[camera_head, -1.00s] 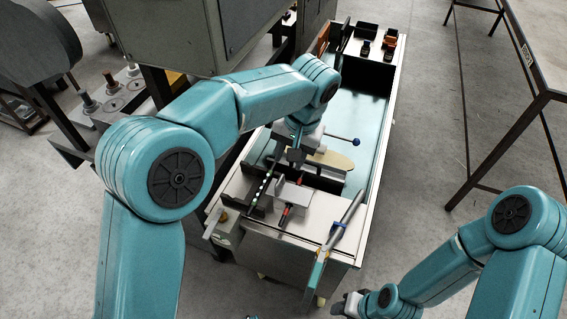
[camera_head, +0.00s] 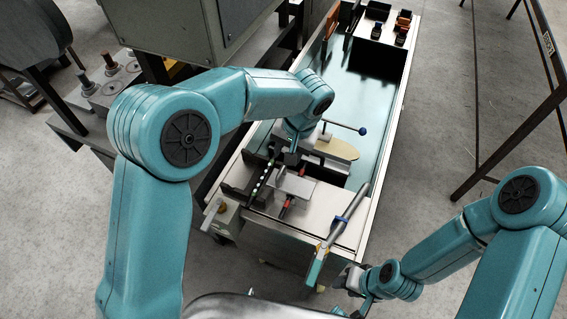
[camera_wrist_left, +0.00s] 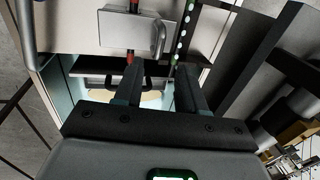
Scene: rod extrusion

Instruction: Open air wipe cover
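The air wipe looks like a small grey metal box (camera_head: 295,187) on the near part of the bench, with a red rod passing under it. In the left wrist view its flat grey cover (camera_wrist_left: 128,30) appears closed, with a curved handle (camera_wrist_left: 158,40) at its right side. My left gripper (camera_head: 291,157) is just beyond the box in the head view. In the left wrist view its two dark fingers (camera_wrist_left: 160,82) are apart with nothing held between them, and not touching the cover. My right gripper (camera_head: 352,283) is low by the bench's near right corner; its fingers are unclear.
A teal-handled tool (camera_head: 335,238) lies over the bench's near edge. A blue-knobbed lever (camera_head: 345,126) and a tan oval plate (camera_head: 338,149) are beyond the air wipe. A strip with green-white dots (camera_head: 262,180) runs left of it. A large grey machine (camera_head: 200,35) stands at upper left.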

